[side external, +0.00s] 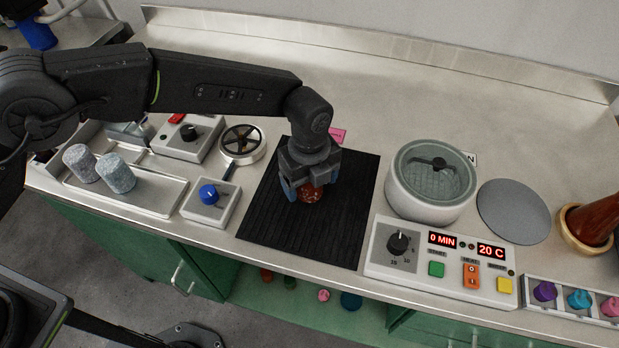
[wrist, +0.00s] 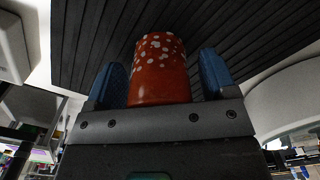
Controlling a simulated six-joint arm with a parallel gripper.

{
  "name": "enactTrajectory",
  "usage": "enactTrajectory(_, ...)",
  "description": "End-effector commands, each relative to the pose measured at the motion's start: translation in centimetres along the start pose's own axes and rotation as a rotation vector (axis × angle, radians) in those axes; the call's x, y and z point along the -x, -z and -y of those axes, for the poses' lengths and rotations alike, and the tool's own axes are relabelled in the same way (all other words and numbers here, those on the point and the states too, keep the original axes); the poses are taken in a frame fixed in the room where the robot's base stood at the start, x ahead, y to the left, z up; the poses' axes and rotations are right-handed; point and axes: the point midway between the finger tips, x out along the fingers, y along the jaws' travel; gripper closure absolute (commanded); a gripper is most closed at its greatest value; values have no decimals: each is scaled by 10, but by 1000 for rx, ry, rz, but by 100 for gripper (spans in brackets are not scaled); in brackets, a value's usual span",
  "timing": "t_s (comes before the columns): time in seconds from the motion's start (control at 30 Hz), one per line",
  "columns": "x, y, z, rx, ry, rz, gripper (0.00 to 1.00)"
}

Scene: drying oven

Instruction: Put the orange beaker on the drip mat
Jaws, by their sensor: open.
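The orange beaker (wrist: 158,75), orange-red with pale spots, is between the two blue fingers of my gripper (wrist: 164,80) in the wrist view. The fingers stand apart, one on each side of it, and my gripper is open. In the side external view the beaker (side external: 311,196) shows just under my gripper (side external: 306,186), mostly hidden by it. Both are over the black ribbed drip mat (side external: 270,225). The beaker appears to stand on the mat, though its base is hard to make out.
Right of the mat are a round grey pot with a lid (side external: 403,197) and a control panel (side external: 385,265) reading 0 MIN and 20 C. A blue-knob box (side external: 199,212) and a tray with two grey speckled cups (side external: 117,175) are at left. A grey disc (side external: 513,212) lies at right.

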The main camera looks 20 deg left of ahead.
Motion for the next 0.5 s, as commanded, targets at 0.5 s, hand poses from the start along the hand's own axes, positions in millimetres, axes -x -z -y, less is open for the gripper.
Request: enactTrajectory(0.5,64,0,1,0,6,1,22)
